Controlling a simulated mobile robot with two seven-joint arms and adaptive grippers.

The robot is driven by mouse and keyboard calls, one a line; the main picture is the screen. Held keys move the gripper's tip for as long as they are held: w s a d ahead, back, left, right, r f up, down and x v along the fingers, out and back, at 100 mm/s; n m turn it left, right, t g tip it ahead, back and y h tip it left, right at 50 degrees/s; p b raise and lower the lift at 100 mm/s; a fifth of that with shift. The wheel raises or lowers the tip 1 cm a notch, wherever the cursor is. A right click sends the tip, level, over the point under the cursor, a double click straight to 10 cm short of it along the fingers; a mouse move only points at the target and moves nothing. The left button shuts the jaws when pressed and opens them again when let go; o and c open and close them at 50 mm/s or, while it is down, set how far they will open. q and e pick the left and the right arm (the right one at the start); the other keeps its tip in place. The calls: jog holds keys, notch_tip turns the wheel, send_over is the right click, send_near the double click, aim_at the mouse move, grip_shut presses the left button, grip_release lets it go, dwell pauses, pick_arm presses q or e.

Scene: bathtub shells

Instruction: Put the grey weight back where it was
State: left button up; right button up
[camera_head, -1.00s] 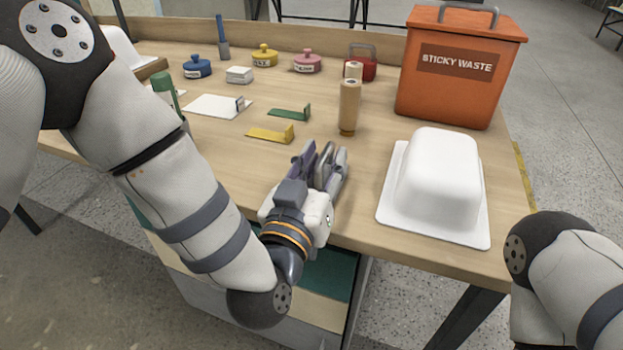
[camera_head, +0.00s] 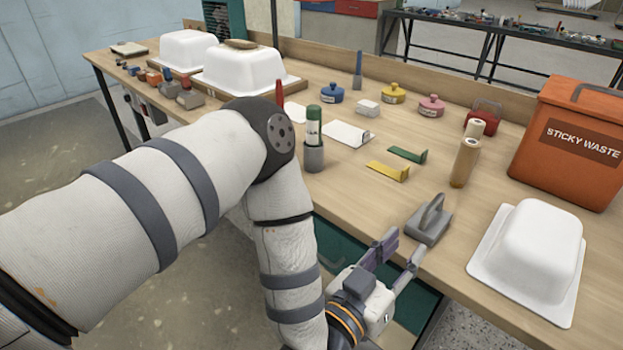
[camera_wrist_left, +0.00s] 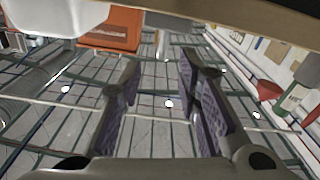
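The grey weight (camera_head: 429,222), a block with a looped handle on top, stands upright on the wooden table (camera_head: 345,205) near its front edge. It is left of the nearest white tub shell (camera_head: 535,250). My left gripper (camera_head: 400,250) is just in front of the weight, at the table's front edge, with its fingers apart and nothing between them. My right gripper is not in view.
Yellow (camera_head: 388,172) and green (camera_head: 407,154) angled pieces lie behind the weight. Two tan rollers (camera_head: 464,163) and an orange sticky-waste bin (camera_head: 570,145) stand to the right. A green-capped bottle in a grey cup (camera_head: 314,155) stands left. Two more white shells (camera_head: 240,72) are at the far left.

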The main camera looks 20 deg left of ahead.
pick_arm(q)
jog(key=s+a+f+g+y, duration=0.1)
jog(key=s+a+f+g, duration=0.1)
jog(key=s+f+g, duration=0.35)
jog(key=s+a+f+g, duration=0.2)
jog(key=a+f, duration=0.1)
jog(key=f, duration=0.5)
jog(key=s+a+f+g+y, duration=0.1)
jog(key=s+a+g, duration=0.3)
jog(key=s, duration=0.4)
jog(key=s+a+f+n+g+y, duration=0.1)
jog(key=s+a+f+g+y, duration=0.1)
jog(key=s, duration=0.6)
jog(key=s+a+f+g+y, duration=0.1)
jog(key=s+a+f+g, duration=0.3)
jog(key=s+a, duration=0.4)
jog(key=shift+s+f+n+g, duration=0.15)
jog(key=shift+s+n+g, duration=0.25)
jog(key=shift+g, duration=0.45)
